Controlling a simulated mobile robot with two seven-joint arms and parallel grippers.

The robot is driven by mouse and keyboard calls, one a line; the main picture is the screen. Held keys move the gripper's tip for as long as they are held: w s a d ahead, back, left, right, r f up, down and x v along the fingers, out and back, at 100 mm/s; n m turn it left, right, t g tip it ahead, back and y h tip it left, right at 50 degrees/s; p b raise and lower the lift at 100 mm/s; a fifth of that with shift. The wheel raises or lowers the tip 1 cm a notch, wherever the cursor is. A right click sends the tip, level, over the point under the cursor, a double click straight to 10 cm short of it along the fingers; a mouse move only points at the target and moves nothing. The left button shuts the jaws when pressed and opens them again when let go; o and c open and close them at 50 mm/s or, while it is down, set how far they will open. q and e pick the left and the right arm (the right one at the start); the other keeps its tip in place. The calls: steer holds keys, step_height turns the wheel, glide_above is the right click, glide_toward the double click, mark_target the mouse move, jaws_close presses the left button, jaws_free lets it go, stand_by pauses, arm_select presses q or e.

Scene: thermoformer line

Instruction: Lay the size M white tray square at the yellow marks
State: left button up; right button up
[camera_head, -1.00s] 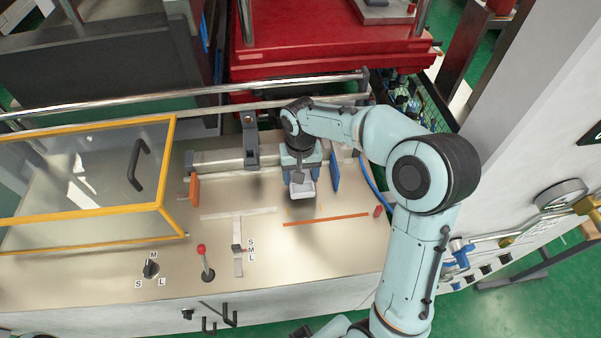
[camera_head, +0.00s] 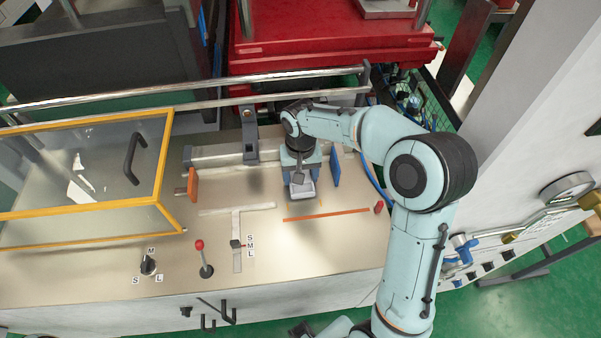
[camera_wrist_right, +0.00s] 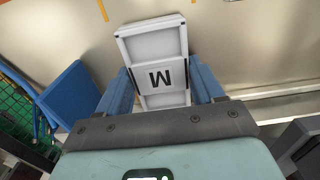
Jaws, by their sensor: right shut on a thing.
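The white tray (camera_head: 302,191) shows a black M label in the right wrist view (camera_wrist_right: 163,47). My right gripper (camera_head: 301,183) is shut on it, with a blue finger along each long side. I cannot tell whether the tray touches the bench top. Yellow marks lie on the bench in front of the tray; one mark (camera_head: 321,203) shows at its front right. In the wrist view one yellow mark (camera_wrist_right: 103,10) is just beyond the tray's far end. The tray looks slightly turned in that view. My left gripper is not in view.
A blue plate (camera_head: 336,168) stands right of the gripper and an orange plate (camera_head: 193,184) to the left. An orange strip (camera_head: 326,214) lies in front. A red-knobbed lever (camera_head: 200,246) and an orange-framed clear guard (camera_head: 90,165) are further left.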

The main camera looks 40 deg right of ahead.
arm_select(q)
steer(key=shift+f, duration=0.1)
arm_select(e)
steer(key=shift+f, duration=0.15)
steer(key=o, duration=1.5)
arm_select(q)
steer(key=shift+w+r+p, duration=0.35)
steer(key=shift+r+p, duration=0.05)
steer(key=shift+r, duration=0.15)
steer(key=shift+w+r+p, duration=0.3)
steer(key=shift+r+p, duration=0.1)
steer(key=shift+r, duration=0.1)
arm_select(e)
step_height(320, 180, up, 13)
steer(key=shift+r, duration=0.2)
